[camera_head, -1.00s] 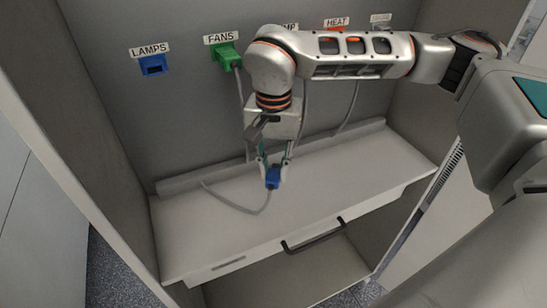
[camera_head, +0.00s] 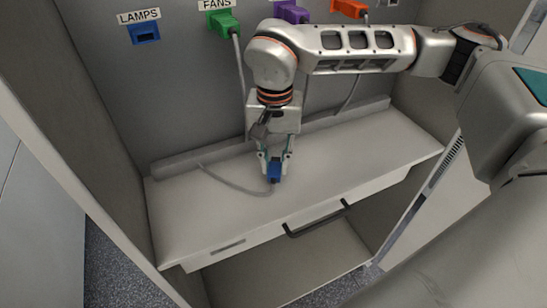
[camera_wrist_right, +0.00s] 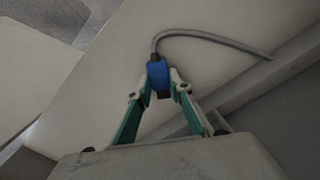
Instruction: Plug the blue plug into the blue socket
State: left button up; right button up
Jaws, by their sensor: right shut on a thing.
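The blue plug (camera_head: 274,171) is between the fingers of my right gripper (camera_head: 274,166), which is shut on it, over the white shelf. In the right wrist view the blue plug (camera_wrist_right: 158,74) sits between the fingertips of my right gripper (camera_wrist_right: 160,88), with its grey cable leaving from the far end. The blue socket (camera_head: 144,33) is on the back wall at the upper left, under the LAMPS label, and it is empty. My left gripper is not in view.
A green plug (camera_head: 222,23), a purple plug (camera_head: 291,12) and an orange plug (camera_head: 349,8) sit along the wall to the right of the blue socket, with cables hanging. The white shelf (camera_head: 210,215) is mostly clear. Cabinet side walls (camera_head: 85,120) bound the space.

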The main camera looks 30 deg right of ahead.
jog(key=shift+f, duration=0.15)
jog(key=o, duration=1.1)
jog(key=shift+o, duration=0.2)
